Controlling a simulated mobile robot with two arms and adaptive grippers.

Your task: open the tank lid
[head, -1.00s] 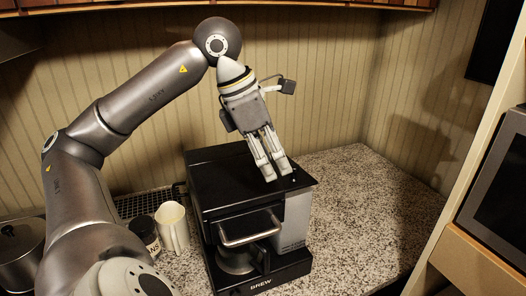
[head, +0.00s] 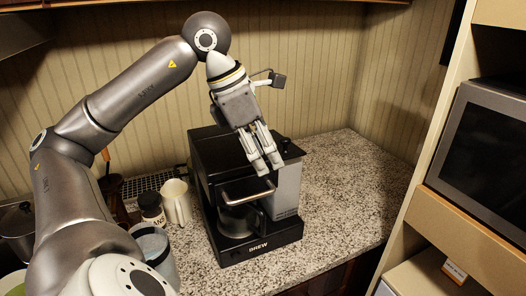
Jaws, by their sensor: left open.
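A black coffee machine (head: 212,185) with "BREW" on its base stands on the counter. Its flat black top, where the tank lid (head: 288,148) appears to be, is partly hidden by my gripper. A grey panel (head: 287,190) forms its right front side, and a metal handle (head: 240,199) and a carafe (head: 236,222) are at the front. My left gripper (head: 267,170) is open and empty, pointing down over the front part of the machine's top. I cannot tell whether its fingertips touch the machine. The lid looks level and down. My right gripper is not in view.
A cream pitcher (head: 177,202), a dark jar (head: 151,208) and a clear container (head: 153,246) stand left of the machine. The granite counter (head: 345,195) is free on the right. A microwave (head: 485,145) sits in a cabinet at the right.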

